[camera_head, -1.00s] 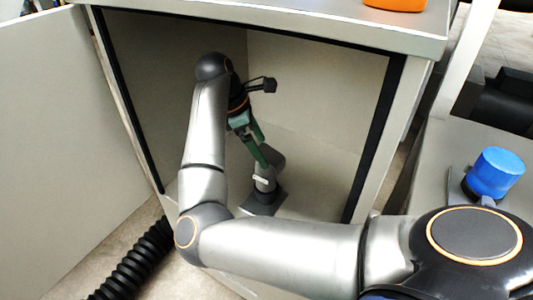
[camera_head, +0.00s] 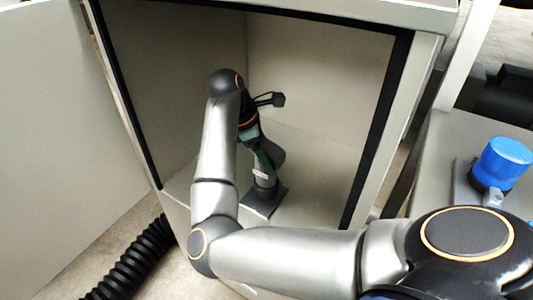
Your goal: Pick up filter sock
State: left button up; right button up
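A grey rounded piece (camera_head: 275,153), which looks like the filter sock, sits inside the open cabinet above a dark square base (camera_head: 264,203). A small pale label shows at its front. My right gripper (camera_head: 266,163) reaches down into the cabinet, its green fingers at the grey piece. One finger overlaps the piece in the picture and the other is mostly hidden, so I cannot tell whether they touch or grip it. My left gripper is not in view.
The cabinet (camera_head: 413,75) has a dark-edged opening, with its door (camera_head: 60,130) swung open at left. A black corrugated hose (camera_head: 130,265) lies on the floor. A blue-capped device (camera_head: 503,158) stands on the right. Cabinet floor to the right of the base is clear.

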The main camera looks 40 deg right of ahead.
grip_shut()
dwell(0.3)
jog(key=shift+r, duration=0.1)
notch_tip(320, 180, up, 9)
jog(key=p, duration=0.3)
jog(key=shift+r, duration=0.5)
